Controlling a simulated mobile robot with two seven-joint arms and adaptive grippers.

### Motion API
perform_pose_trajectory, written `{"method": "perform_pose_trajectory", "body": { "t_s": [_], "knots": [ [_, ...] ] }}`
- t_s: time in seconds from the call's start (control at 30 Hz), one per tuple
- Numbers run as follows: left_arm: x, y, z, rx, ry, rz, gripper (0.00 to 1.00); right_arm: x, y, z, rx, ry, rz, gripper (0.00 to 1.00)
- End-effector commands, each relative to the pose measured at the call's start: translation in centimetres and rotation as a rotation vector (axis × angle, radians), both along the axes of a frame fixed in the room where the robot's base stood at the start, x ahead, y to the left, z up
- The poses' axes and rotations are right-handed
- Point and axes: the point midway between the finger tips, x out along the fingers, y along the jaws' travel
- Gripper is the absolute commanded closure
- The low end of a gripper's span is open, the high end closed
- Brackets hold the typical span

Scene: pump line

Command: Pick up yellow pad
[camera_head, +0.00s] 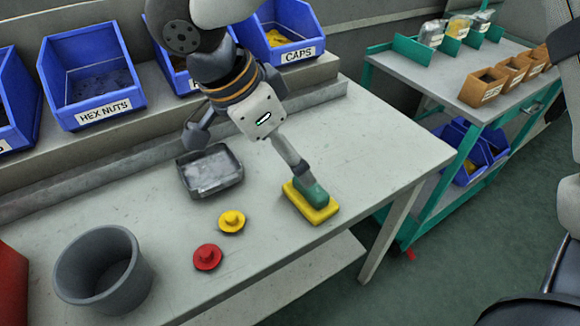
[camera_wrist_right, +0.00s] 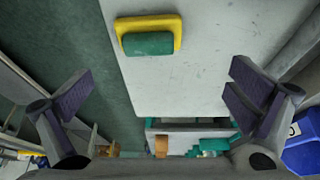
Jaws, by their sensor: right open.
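The yellow pad (camera_head: 309,212) lies flat near the front right part of the grey table (camera_head: 384,158) and has a green block (camera_head: 315,192) on top. In the right wrist view the yellow pad (camera_wrist_right: 150,21) shows at the upper left, with its green block facing the camera. My right gripper (camera_head: 245,157) is open and empty above the table. One finger overlaps the pad's green block in the head view, but in the right wrist view my gripper (camera_wrist_right: 160,84) is apart from it. My left gripper is not in view.
A yellow knob (camera_head: 231,221), a red knob (camera_head: 207,257), a grey tray (camera_head: 210,171) and a grey bucket (camera_head: 103,270) stand left of the pad. Blue bins (camera_head: 90,70) line the back. A green cart (camera_head: 440,85) stands beyond the right end. Table around the pad is clear.

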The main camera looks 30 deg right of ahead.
Motion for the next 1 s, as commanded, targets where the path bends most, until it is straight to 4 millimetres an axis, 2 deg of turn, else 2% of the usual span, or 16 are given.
{"method": "perform_pose_trajectory", "body": {
  "t_s": [0.1, 0.2, 0.37, 0.53, 0.63, 0.83, 0.87, 1.0],
  "knots": [
    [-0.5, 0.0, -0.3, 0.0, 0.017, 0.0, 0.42, -0.1, -1.2, -2.7, -0.004, 0.01, 0.0, 0.0],
    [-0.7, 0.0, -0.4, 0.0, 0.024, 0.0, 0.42, 0.0, -2.0, -4.6, -0.003, 0.008, -0.001, 0.0],
    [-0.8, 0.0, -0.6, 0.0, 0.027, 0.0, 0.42, -0.1, -2.8, -6.4, -0.003, 0.006, 0.002, 0.0],
    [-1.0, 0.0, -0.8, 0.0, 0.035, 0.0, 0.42, -0.3, -4.3, -9.4, -0.004, 0.006, 0.002, 0.0],
    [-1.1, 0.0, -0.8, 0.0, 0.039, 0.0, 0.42, -0.2, -4.7, -10.3, -0.003, 0.004, 0.002, 0.0],
    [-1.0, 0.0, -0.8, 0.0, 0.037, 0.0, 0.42, -0.2, -4.7, -10.3, -0.002, 0.0, 0.002, 0.0],
    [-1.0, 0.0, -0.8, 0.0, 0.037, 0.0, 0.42, -0.2, -4.7, -10.3, -0.002, 0.0, 0.002, 0.05],
    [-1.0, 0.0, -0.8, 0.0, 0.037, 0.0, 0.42, -0.2, -4.7, -10.3, -0.002, 0.0, 0.002, 0.36]
  ]
}}
